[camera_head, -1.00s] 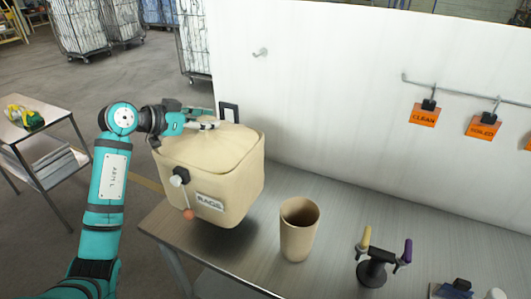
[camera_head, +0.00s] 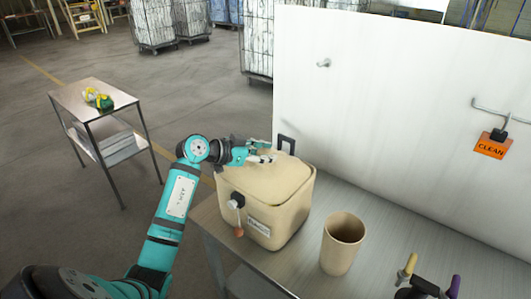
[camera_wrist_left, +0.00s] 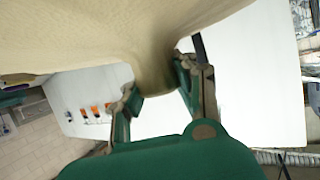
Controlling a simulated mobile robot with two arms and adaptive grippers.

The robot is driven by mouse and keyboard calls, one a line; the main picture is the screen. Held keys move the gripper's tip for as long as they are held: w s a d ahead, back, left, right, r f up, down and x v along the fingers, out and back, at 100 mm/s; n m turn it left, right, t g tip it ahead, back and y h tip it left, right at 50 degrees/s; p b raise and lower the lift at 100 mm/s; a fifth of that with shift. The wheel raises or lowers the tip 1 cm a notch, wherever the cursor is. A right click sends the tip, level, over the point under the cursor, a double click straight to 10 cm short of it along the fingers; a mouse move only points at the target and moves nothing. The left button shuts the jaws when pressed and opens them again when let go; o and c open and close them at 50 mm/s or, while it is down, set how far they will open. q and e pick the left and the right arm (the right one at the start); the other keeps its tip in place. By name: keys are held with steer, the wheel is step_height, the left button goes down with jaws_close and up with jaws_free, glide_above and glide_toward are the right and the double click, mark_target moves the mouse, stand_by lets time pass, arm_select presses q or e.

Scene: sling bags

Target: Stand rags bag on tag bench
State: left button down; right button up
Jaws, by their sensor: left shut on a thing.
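The rags bag (camera_head: 288,205), a boxy beige cloth bag with a label on its front, is upright at the left end of the metal tag bench (camera_head: 385,232). I cannot tell whether its base touches the bench top. My left gripper (camera_head: 266,158) is at the top of the bag, shut on it. In the left wrist view, the bag's beige cloth (camera_wrist_left: 70,35) fills the top, with a fold pinched between the fingers of my left gripper (camera_wrist_left: 158,82). My right gripper is not in view.
A brown cup (camera_head: 342,245) stands on the bench right of the bag. A stand with yellow and purple handles (camera_head: 420,287) is at the front right. A white panel (camera_head: 400,110) with an orange CLEAN tag (camera_head: 492,147) rises behind. A small side table (camera_head: 85,95) is at left.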

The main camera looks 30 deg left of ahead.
arm_select(q)
steer(key=c, duration=1.4)
jaws_free()
steer(key=o, duration=0.4)
steer(key=shift+c, duration=0.2)
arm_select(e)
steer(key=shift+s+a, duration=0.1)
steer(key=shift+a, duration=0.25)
arm_select(q)
steer(key=shift+r, duration=0.1)
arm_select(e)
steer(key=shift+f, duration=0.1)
arm_select(q)
steer(key=b+v, duration=0.3)
steer(key=v, duration=0.9)
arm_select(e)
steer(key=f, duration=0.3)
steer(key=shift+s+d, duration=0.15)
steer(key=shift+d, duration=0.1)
